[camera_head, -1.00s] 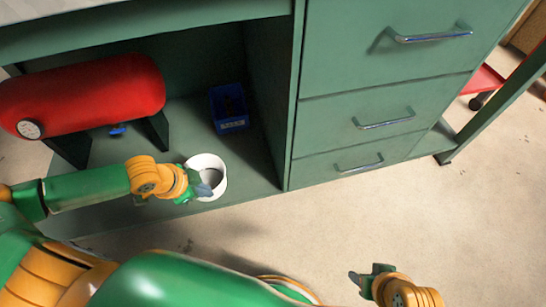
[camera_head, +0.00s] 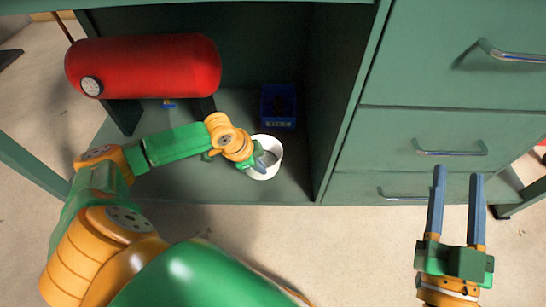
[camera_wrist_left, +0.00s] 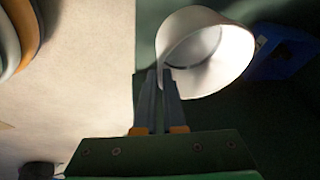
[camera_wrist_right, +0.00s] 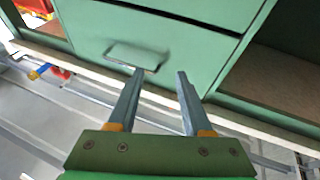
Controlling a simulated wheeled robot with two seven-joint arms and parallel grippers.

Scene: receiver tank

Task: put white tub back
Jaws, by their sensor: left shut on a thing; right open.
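The white tub (camera_head: 270,168) is in the open bay of the green workbench, over the bay floor near its front edge. My left gripper (camera_head: 258,163) is shut on the tub's rim. In the left wrist view the fingers (camera_wrist_left: 160,75) pinch the wall of the tub (camera_wrist_left: 205,50), whose opening shows. I cannot tell whether the tub's base touches the floor of the bay. My right gripper (camera_head: 456,175) is open and empty in front of the drawers; its spread fingers also show in the right wrist view (camera_wrist_right: 157,95).
A red tank (camera_head: 150,65) with a gauge stands at the left in the bay. A blue bin (camera_head: 278,105) stands behind the tub, near the bay's right wall. Green drawers (camera_head: 435,140) with metal handles are at the right. Bay floor is free between tank and bin.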

